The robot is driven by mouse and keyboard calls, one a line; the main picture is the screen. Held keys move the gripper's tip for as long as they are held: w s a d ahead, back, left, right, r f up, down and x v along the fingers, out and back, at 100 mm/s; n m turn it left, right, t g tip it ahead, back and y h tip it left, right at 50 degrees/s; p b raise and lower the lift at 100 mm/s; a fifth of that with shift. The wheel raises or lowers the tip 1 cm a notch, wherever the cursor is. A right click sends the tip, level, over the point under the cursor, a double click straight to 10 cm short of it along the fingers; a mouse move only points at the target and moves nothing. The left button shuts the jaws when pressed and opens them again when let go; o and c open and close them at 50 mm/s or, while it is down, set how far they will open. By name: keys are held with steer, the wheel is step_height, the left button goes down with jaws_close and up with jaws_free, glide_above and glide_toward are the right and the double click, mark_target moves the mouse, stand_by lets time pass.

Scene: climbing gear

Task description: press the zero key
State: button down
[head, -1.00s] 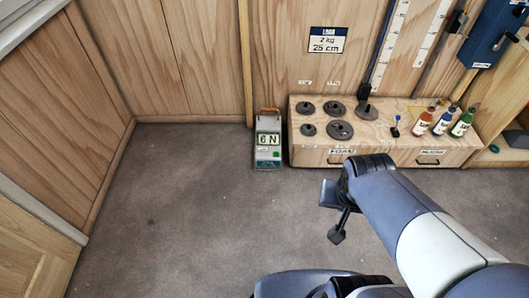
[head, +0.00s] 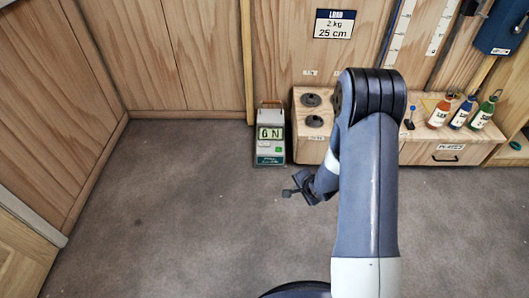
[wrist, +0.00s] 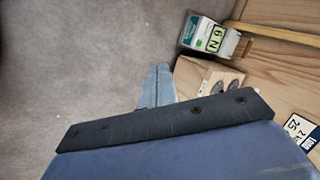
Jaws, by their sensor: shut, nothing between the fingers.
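The gauge box (head: 270,148), pale grey with a carrying handle on top, stands on the floor against the back wall. Its display (head: 270,133) reads a digit and N, which looks like 6 N in the wrist view (wrist: 216,38). Small keys or labels lie below the display, too small to read, so I cannot single out the zero key. My gripper (head: 287,193) is in front of the gauge and slightly right of it, apart from it. In the wrist view its fingers (wrist: 158,70) are together and empty, with the gauge beyond them to the upper right.
A low wooden chest (head: 470,149) with drawers stands right of the gauge, bearing dark weights (head: 312,100) and three bottles (head: 461,112). My arm hides part of it. Wooden walls close off the left and back. The grey floor (head: 170,200) to the left is clear.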

steer(key=s+a+f+m+y+b, duration=0.1)
steer(key=s+a+f+b, duration=0.1)
steer(key=f, duration=0.6)
steer(key=s+a+f+m+g+y+b, duration=0.1)
steer(key=a+f+m+y+b, duration=0.1)
steer(key=f, duration=0.6)
steer(key=s+a+f+m+y+b, duration=0.1)
steer(key=s+a+f+y+b, duration=0.1)
steer(key=f, duration=0.6)
steer(key=shift+s+a+f+m+g+b, duration=0.3)
steer(key=shift+a+b, duration=0.4)
steer(key=shift+a, duration=0.35)
